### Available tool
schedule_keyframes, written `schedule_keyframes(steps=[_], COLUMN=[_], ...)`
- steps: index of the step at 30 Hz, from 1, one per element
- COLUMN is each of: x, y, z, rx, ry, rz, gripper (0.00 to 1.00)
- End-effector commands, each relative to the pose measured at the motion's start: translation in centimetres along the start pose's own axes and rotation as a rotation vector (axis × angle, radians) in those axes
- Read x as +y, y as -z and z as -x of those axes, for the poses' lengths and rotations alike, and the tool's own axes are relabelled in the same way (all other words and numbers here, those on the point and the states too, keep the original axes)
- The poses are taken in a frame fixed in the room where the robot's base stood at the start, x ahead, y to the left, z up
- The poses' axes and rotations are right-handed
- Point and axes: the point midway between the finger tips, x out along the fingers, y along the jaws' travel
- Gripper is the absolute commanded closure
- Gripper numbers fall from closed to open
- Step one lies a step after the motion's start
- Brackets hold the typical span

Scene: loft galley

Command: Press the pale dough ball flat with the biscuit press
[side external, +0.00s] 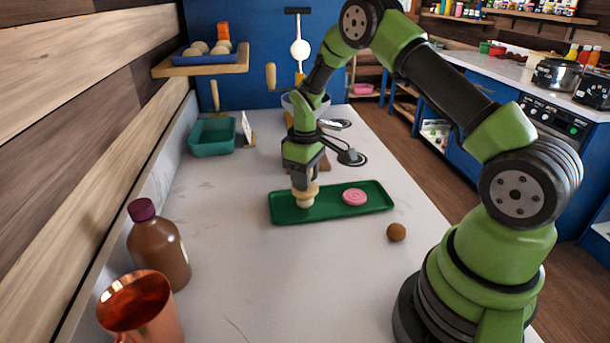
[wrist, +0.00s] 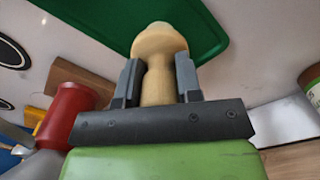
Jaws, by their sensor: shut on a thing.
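My gripper (side external: 303,183) is shut on the wooden biscuit press (side external: 306,193), which it holds upright over the left part of the green tray (side external: 330,209). In the wrist view the fingers (wrist: 160,82) clasp the narrow handle of the press (wrist: 158,88), and its wider head (wrist: 160,45) points at the tray (wrist: 95,12). A pale rounded piece (side external: 305,204) shows just under the head, seemingly the pale dough ball. It is mostly hidden, and I cannot tell how flat it is. A flat pink swirled disc (side external: 355,197) lies on the tray's right half.
A brown ball (side external: 396,232) lies on the counter right of the tray. A brown bottle (side external: 159,250) and copper mug (side external: 140,308) stand front left. A teal bin (side external: 212,137) is at the back left. The counter between bottle and tray is clear.

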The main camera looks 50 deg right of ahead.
Motion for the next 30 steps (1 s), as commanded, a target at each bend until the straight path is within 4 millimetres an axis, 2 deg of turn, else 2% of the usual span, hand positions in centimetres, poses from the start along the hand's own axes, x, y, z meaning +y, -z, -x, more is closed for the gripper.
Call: schedule_keyframes(steps=[30], x=[0.01], y=[0.02], z=[-0.95], rx=[0.000], ry=[0.000], rz=[0.000], gripper=[0.86])
